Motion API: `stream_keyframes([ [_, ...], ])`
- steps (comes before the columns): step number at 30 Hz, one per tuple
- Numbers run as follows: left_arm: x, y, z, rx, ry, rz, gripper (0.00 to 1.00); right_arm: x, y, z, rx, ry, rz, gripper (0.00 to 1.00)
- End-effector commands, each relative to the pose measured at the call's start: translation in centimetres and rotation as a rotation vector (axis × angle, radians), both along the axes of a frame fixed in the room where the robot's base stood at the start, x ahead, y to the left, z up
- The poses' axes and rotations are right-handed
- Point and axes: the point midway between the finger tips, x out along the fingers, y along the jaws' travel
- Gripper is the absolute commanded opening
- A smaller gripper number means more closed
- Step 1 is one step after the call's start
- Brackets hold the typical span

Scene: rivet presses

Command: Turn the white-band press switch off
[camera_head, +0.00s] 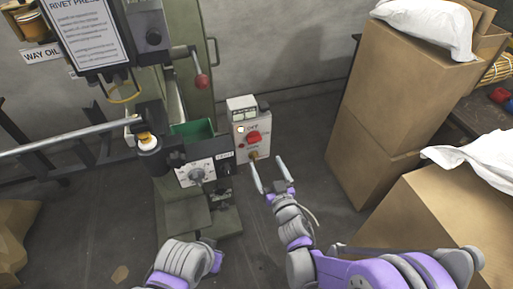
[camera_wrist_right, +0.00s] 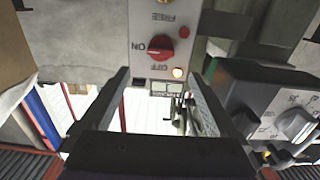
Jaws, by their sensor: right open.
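The press (camera_head: 188,100) stands at left of centre in the head view. Its pale switch box (camera_head: 237,112) carries a red rotary switch (camera_head: 254,137), which shows close up in the right wrist view (camera_wrist_right: 157,48). ON and OFF are printed beside the knob, with a glowing lamp (camera_wrist_right: 177,73) near OFF. I cannot tell the knob's exact setting. I cannot make out a white band for certain. My right gripper (camera_head: 267,166) is open and empty, just below and right of the box, apart from the knob. My left gripper is out of view; only part of that arm shows.
A grey dial panel (camera_head: 205,168) sits on the press left of the switch box. A red-ball lever (camera_head: 202,82) is above. Stacked cardboard boxes (camera_head: 375,95) stand at right, with another box (camera_head: 430,215) nearer. Floor between press and boxes is clear.

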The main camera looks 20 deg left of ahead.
Motion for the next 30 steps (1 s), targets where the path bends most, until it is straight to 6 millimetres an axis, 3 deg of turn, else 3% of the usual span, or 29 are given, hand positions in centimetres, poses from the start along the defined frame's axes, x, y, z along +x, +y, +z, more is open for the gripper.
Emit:
stream_keyframes([
  [5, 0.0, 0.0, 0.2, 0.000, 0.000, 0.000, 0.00, 1.4, 1.2, 0.0, 0.004, -0.004, 0.006, 0.95],
  [18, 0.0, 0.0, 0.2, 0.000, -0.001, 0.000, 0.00, 7.8, 5.4, 0.0, 0.002, -0.002, 0.004, 0.95],
  [30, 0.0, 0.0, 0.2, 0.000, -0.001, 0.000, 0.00, 8.8, 6.1, 0.0, 0.003, -0.002, 0.003, 0.95],
])
